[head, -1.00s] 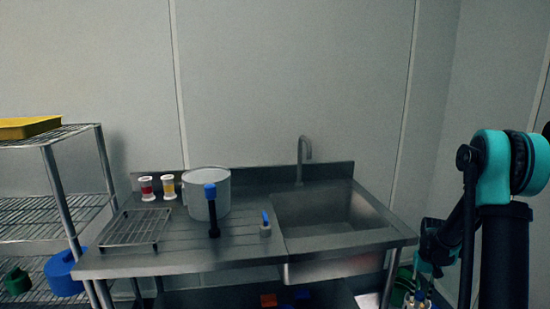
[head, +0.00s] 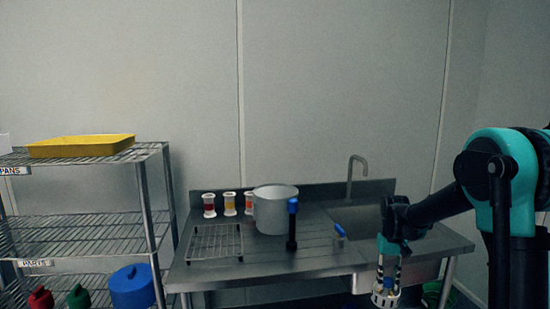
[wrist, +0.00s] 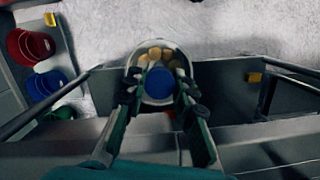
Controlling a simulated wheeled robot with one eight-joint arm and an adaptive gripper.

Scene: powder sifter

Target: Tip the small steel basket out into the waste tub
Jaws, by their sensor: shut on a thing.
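My gripper (head: 389,270) hangs at the lower right of the head view, pointing down. It is shut on the small steel basket (head: 384,299), which hangs below the fingers near the sink unit's front. In the wrist view the fingers lie either side of a round blue part, above the basket's pale rim (wrist: 133,72). Several tan round pieces show inside the basket; the fingers hide part of it. A green tub (head: 432,293) stands low at the right. Red (wrist: 30,46) and blue (wrist: 46,86) tubs show in the wrist view; I cannot tell which is the waste tub.
The steel sink bench (head: 330,262) holds a large pot (head: 272,210), a wire rack (head: 214,243), several spools and a blue-topped black post (head: 292,225). A wire shelf (head: 75,235) stands left with a yellow tray (head: 82,146) on top. A faucet (head: 352,175) rises behind the sink.

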